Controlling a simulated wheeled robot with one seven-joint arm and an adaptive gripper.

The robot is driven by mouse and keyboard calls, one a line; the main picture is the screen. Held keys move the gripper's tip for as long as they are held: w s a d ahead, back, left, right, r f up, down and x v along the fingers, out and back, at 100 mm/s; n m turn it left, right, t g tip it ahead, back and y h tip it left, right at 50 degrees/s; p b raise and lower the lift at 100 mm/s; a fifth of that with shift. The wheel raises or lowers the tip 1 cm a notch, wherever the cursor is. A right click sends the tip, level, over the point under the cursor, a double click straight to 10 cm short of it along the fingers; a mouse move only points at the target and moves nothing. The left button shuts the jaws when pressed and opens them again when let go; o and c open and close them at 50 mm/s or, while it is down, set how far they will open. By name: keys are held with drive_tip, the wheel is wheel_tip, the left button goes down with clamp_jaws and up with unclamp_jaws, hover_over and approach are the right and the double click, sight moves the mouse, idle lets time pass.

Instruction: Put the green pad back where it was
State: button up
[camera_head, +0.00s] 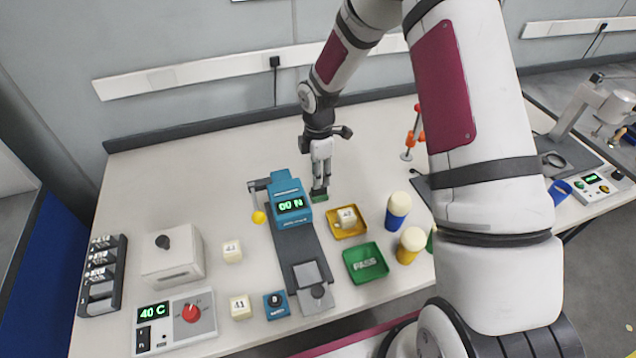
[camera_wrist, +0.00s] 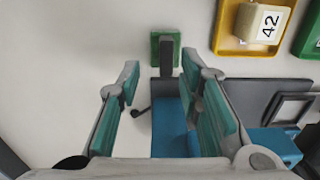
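The green pad (camera_head: 320,198) is a small flat square on the table, just right of the blue force gauge with the "00 N" display (camera_head: 290,205). In the wrist view the green pad (camera_wrist: 155,44) has a dark upright piece over its middle, perhaps a handle. My gripper (camera_head: 319,188) points down above the pad. In the wrist view my gripper (camera_wrist: 160,68) has its two fingers apart, with a gap on each side of the dark piece. The fingers appear to hold nothing. The pad's underside is hidden.
A yellow tray (camera_head: 334,233) with a block marked 42 (camera_head: 347,217) stands close on the right. A green "PASS" tray (camera_head: 379,274) is in front. Blue-and-cream (camera_head: 398,212) and yellow-and-cream (camera_head: 409,250) cylinders stand further right. Bare table lies behind the gauge.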

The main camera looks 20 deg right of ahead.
drive_tip(key=s+d+r+m+t+h, duration=0.1)
drive_tip(key=s+r+m, duration=0.35)
drive_tip(key=r, duration=0.85)
drive_tip(key=s+r+m+t, duration=0.1)
drive_tip(key=s+r+m, duration=0.4)
drive_tip(key=r, duration=0.9)
drive_tip(key=s+r+m+t, duration=0.1)
drive_tip(key=s+r+m, duration=0.2)
drive_tip(key=s, duration=0.6)
drive_tip(key=s+a+r+m+t+y, duration=0.1)
drive_tip(key=s+r+m, duration=0.3)
drive_tip(key=s, duration=0.6)
drive_tip(key=shift+m+t, duration=0.75)
drive_tip(key=shift+t, duration=0.05)
drive_tip(key=shift+r, duration=0.1)
